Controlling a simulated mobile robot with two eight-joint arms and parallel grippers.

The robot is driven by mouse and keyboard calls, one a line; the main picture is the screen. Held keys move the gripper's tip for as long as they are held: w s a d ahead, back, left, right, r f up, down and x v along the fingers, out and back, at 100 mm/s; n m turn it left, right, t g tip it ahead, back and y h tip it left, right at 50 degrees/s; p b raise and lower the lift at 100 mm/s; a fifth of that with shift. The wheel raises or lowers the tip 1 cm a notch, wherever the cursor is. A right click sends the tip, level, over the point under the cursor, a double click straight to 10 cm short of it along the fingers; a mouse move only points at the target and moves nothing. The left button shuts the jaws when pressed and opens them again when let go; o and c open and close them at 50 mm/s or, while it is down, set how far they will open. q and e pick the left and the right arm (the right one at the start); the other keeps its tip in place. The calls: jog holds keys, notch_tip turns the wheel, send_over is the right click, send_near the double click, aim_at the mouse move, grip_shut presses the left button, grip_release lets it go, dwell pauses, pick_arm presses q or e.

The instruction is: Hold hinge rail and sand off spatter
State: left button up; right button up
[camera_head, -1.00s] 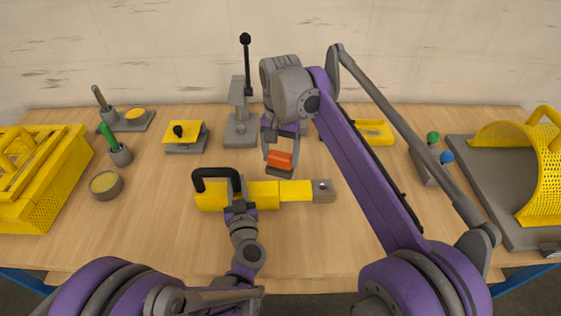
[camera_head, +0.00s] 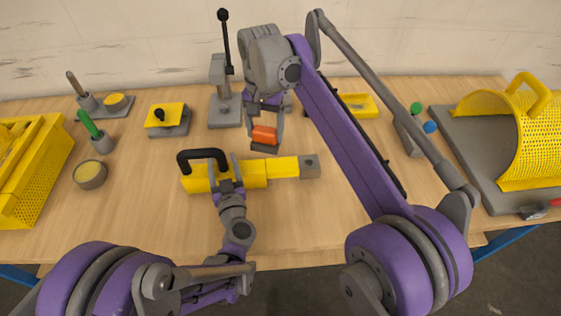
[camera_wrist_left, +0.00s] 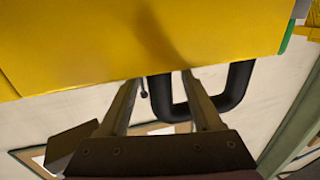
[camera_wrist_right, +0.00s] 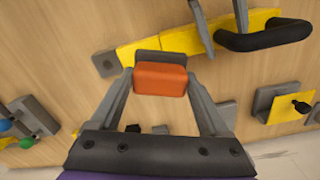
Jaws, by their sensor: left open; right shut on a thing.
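The hinge rail appears to be the yellow bar (camera_head: 255,174) lying across the middle of the table, with a grey end block (camera_head: 309,166) at right and a black handle (camera_head: 204,155) at left. My left gripper (camera_head: 226,178) is at the bar beside the handle, jaws open. In the left wrist view, its fingers (camera_wrist_left: 163,88) are apart near a large yellow surface (camera_wrist_left: 150,40). My right gripper (camera_wrist_right: 160,82) is shut on an orange block with a grey underside (camera_wrist_right: 160,78), which also shows in the head view (camera_head: 264,135), held near the bar's far side. I cannot make out any spatter.
A grey lever press (camera_head: 225,105) and a yellow-topped block (camera_head: 167,116) stand behind. A round tin (camera_head: 90,174), a green-handled brush (camera_head: 88,125) and a yellow crate (camera_head: 45,185) are at left. A yellow perforated guard (camera_head: 530,135) is at right. The table front is mostly clear.

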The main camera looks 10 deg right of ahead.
pick_arm(q)
jog(key=s, duration=0.3)
jog(key=s+d, duration=0.1)
jog(key=s, duration=0.3)
jog(key=s+d, duration=0.1)
jog(key=s, duration=0.2)
jog(key=shift+s, duration=0.35)
jog(key=shift+s+d, duration=0.1)
jog(key=shift+s, duration=0.45)
